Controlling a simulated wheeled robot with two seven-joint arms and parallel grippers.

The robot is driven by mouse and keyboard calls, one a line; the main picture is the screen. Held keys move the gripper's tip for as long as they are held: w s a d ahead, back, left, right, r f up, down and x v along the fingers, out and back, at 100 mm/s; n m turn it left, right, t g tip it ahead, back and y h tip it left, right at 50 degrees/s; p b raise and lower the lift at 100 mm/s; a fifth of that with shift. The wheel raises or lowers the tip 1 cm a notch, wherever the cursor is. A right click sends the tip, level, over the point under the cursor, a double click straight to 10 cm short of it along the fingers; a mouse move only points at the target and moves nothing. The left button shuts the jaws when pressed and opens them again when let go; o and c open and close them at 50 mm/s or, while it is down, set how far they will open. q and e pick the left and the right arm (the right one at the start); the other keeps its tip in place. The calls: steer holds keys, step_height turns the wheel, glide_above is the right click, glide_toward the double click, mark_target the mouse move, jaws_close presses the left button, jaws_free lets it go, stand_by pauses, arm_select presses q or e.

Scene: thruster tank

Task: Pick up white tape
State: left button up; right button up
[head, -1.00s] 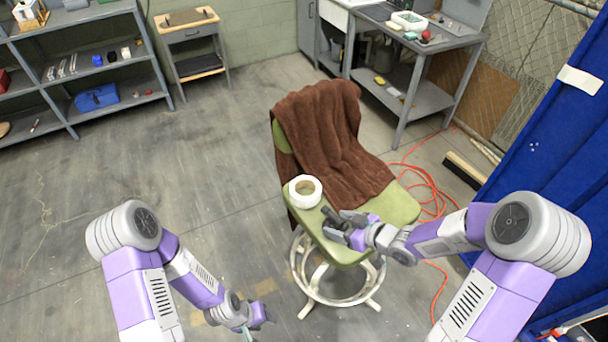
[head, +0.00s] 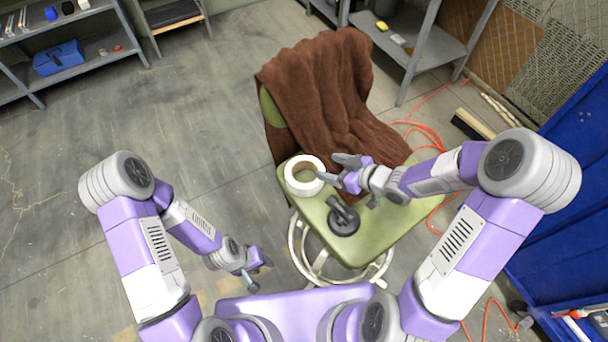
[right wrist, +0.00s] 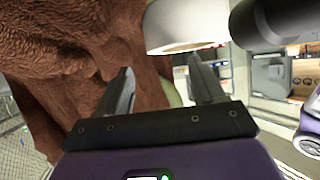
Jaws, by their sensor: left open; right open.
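The white tape (head: 303,189) is a roll lying flat on the green seat of a chair (head: 375,235), near its left edge. It also shows at the top of the right wrist view (right wrist: 190,28), cut off by the frame edge. My right gripper (head: 336,169) is open just right of the roll, with one finger close to its rim; I cannot tell whether they touch. Its fingers also show in the right wrist view (right wrist: 163,88), with nothing held between them. My left gripper (head: 257,272) is open and empty, low to the left of the chair.
A black object (head: 343,218) lies on the seat in front of the roll; its dark end (right wrist: 275,20) shows in the wrist view. A brown cloth (head: 320,95) drapes the backrest and seat.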

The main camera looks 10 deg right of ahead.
mark_target(314, 162)
steer(key=b+x, duration=0.3)
steer(key=x, duration=0.4)
steer(key=shift+f, duration=0.15)
steer(key=shift+w+a+f, duration=0.1)
steer(key=shift+w+a, duration=0.15)
steer(key=shift+w, duration=0.05)
steer(key=c, duration=1.2)
